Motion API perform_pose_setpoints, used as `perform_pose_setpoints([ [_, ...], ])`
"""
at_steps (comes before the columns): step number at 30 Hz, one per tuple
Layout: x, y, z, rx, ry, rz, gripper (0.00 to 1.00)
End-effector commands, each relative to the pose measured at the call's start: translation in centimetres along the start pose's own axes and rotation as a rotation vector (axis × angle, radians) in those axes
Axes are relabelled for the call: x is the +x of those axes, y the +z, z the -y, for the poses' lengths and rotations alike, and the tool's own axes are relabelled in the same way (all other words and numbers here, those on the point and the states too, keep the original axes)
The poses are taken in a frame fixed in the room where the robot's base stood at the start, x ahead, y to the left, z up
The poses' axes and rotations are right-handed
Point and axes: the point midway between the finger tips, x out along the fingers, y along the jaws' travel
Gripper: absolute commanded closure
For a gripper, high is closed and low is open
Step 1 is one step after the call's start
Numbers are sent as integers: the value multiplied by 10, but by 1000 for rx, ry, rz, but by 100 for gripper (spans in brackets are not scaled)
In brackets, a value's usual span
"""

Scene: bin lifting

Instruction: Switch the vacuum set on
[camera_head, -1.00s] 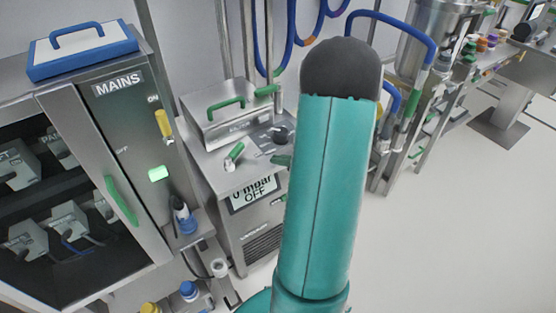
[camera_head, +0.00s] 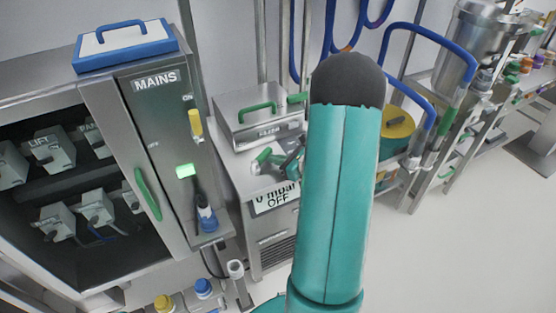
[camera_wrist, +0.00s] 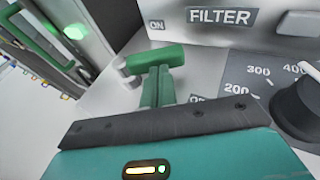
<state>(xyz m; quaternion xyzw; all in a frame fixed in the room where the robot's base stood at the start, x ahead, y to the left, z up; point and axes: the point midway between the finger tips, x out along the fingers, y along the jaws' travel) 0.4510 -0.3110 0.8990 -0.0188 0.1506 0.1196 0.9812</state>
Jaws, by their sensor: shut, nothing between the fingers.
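The vacuum set (camera_head: 270,222) is a steel cabinet whose front display (camera_head: 272,198) reads "0 mbar" and "OFF". On its top is a green-handled lever (camera_head: 262,157) with a grey pivot; the lever is close in the wrist view (camera_wrist: 157,55). A plate marked "ON" lies beyond it; a label beginning with "O" is partly hidden by my gripper. My gripper (camera_wrist: 159,73) is shut and empty, its fingertips right at the handle; I cannot tell whether they touch. In the head view my gripper (camera_head: 288,163) is mostly hidden behind my teal arm.
A black dial (camera_wrist: 300,105) with numbers is right of the lever. The FILTER box (camera_head: 262,118) with a green handle stands behind. The MAINS cabinet (camera_head: 160,135) with a yellow switch and lit green lamp is at left. Open floor (camera_head: 450,250) lies right.

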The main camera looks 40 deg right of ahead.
Motion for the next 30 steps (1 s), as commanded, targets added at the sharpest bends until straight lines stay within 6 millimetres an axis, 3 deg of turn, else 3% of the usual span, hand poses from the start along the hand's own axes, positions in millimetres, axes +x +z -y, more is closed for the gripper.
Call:
perform_pose_setpoints([
  [20,4,1,4,-27,83,1,100],
  [30,13,3,10,-69,219,1,100],
])
